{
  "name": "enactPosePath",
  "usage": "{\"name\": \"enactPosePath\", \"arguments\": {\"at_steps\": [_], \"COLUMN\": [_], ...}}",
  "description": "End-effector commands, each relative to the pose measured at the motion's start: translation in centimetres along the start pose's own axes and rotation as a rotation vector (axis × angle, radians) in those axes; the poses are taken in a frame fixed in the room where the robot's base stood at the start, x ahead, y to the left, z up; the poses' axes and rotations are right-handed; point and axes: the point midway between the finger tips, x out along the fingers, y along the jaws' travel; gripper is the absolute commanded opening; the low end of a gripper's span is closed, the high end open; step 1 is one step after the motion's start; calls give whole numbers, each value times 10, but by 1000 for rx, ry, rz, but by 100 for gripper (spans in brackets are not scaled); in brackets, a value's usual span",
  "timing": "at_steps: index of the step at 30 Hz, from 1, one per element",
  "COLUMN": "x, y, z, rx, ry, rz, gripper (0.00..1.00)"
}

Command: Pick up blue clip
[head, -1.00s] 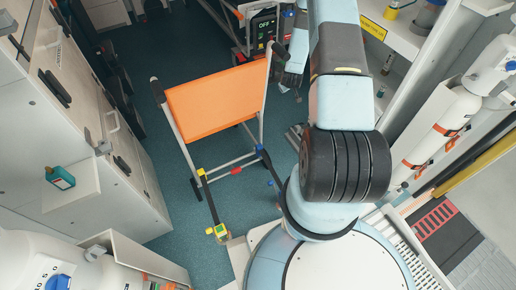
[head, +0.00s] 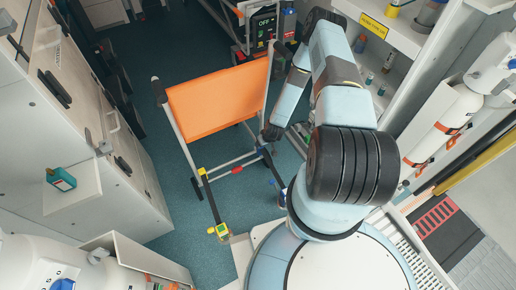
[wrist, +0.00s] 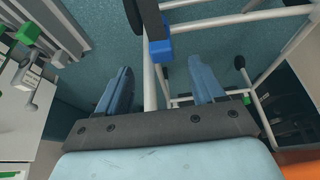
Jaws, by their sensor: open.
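The blue clip (wrist: 160,49) shows in the wrist view on a white tube of the orange chair frame, just below a black grip. My gripper (wrist: 160,66) is open, with one blue-grey finger on each side of that tube. The clip is slightly beyond the fingertips and appears between them; I cannot tell whether anything touches. In the head view my gripper (head: 271,132) hangs over the right side of the chair (head: 212,104).
A red clip (head: 237,170) and a yellow clip (head: 221,230) sit on the chair's lower bars. Cabinets (head: 105,120) line the left. White cylinders (head: 445,125) and shelves stand on the right. Teal floor (head: 165,160) is open between chair and cabinets.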

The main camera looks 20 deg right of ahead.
Motion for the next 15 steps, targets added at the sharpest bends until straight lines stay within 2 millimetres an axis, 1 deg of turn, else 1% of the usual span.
{"name": "enactPosePath", "arguments": {"at_steps": [1, 6, 9, 15], "x": [9, 32, 41, 49], "y": [-1, -2, -2, -2], "z": [0, -1, -1, -1], "rx": [1, -1, -3, -3], "ry": [0, 1, 1, 1], "rz": [0, -1, -1, -1], "gripper": [68, 68, 68, 68]}}
